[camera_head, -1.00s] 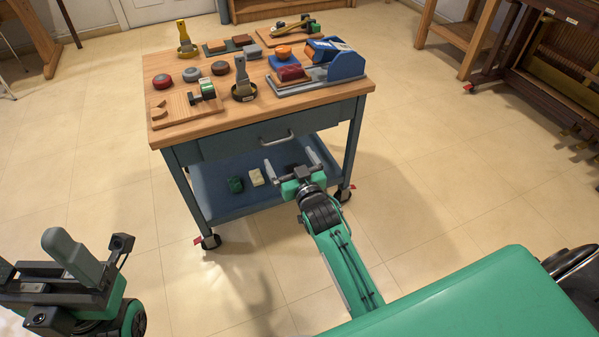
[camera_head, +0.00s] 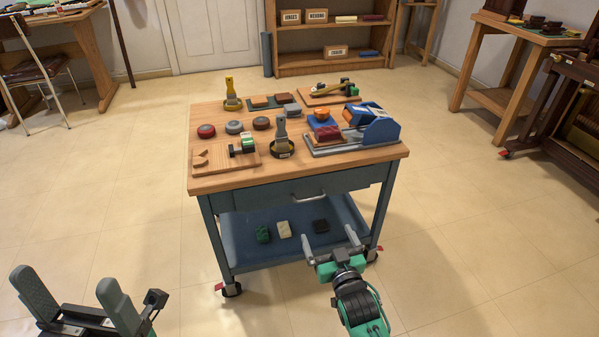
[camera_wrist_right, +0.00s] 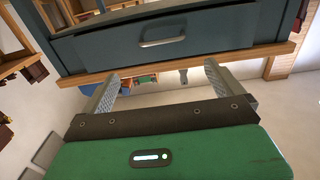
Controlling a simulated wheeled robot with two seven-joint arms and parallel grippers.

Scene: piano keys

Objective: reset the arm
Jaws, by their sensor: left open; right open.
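My right gripper (camera_head: 331,243) is open and empty in front of the blue-grey workbench (camera_head: 255,197), below the drawer handle in the head view. In the right wrist view its two grey fingers (camera_wrist_right: 158,82) are spread apart with nothing between them, and the drawer front (camera_wrist_right: 200,35) with its handle (camera_wrist_right: 162,37) lies beyond. My left gripper (camera_head: 76,292) is at the lower left of the head view, with its two fingers wide apart and nothing between them. It is clear of the workbench.
The wooden top (camera_head: 222,178) holds several tools, round pucks and a blue machine (camera_head: 380,130). Open floor surrounds the bench. A shelf unit (camera_head: 330,60) stands behind.

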